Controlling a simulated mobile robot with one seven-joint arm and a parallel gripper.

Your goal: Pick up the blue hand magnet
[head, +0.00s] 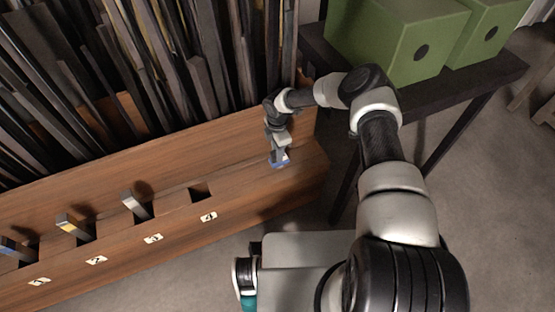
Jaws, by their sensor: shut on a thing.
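My gripper (278,148) points down over the right end of the wooden ledge. It is shut on a small piece with a blue part and a pale mark, which looks like a blue hand magnet (280,161). Most of that piece is hidden by the fingers, and I cannot tell whether it touches the ledge. Another grey bar with a blue band (12,247) stands tilted in a slot at the far left of the ledge.
A yellow-banded bar (71,226) and a plain pale bar (136,206) stand in slots of the wooden ledge (262,191). The slot (200,192) by label 4 is empty. Dark upright panels fill the back. Green boxes (395,40) stand on a dark table (495,68) at right.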

